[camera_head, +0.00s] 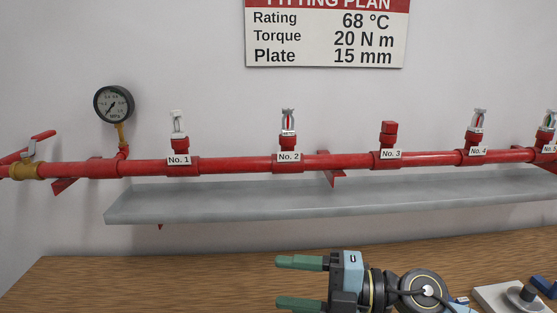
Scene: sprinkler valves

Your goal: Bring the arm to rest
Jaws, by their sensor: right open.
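My right gripper (300,282) is low in the middle of the head view, in front of or over the wooden table. Its two green fingers point left and stand apart, with nothing between them. My right arm comes in from the lower right behind it. My left gripper is not in the view.
A red pipe (232,165) runs along the wall, with sprinkler heads at several numbered outlets; No. 3 (389,132) has a plain red top. A grey shelf (240,200) lies below. A gauge (114,103) is at left. The wooden table (130,285) is clear at left.

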